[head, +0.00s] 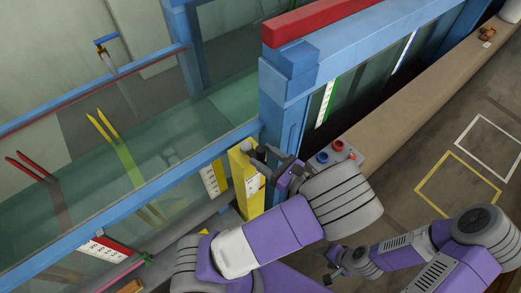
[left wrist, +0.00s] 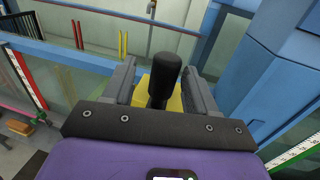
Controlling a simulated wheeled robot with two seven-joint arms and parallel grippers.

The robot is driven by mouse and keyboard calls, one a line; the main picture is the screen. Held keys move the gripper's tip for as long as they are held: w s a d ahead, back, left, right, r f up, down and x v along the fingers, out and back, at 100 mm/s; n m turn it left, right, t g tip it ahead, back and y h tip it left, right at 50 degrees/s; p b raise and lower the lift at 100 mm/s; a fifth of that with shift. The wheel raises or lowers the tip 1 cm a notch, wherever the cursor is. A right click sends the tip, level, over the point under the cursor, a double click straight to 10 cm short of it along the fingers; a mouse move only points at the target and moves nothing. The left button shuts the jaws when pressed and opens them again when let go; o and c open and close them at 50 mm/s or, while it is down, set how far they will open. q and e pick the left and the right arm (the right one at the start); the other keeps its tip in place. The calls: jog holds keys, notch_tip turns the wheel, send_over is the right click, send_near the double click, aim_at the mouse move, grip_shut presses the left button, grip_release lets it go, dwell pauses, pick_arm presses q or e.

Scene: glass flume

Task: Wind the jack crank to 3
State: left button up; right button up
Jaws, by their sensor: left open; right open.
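The yellow jack housing (head: 243,190) stands against the blue post of the flume, with a pale marked label on its face that is too small to read. My left gripper (head: 267,158) is open, and gaps show between fingers and grip. My right gripper (head: 333,268) is open and empty, low in the head view, away from the crank.
A grey control box (head: 340,157) with red and blue buttons sits right of my left gripper. The blue flume post (head: 285,125) rises close behind the crank. Glass walls and blue rails run to the left. The floor (head: 430,130) at right is clear, with painted squares.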

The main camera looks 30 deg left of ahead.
pick_arm(q)
jog(key=shift+w+a+f, duration=0.1)
jog(key=shift+w+a, duration=0.2)
jog(key=shift+a, duration=0.25)
jog(key=shift+w+a, duration=0.25)
jog(key=shift+a, duration=0.25)
jog(key=shift+s, duration=0.15)
grip_shut()
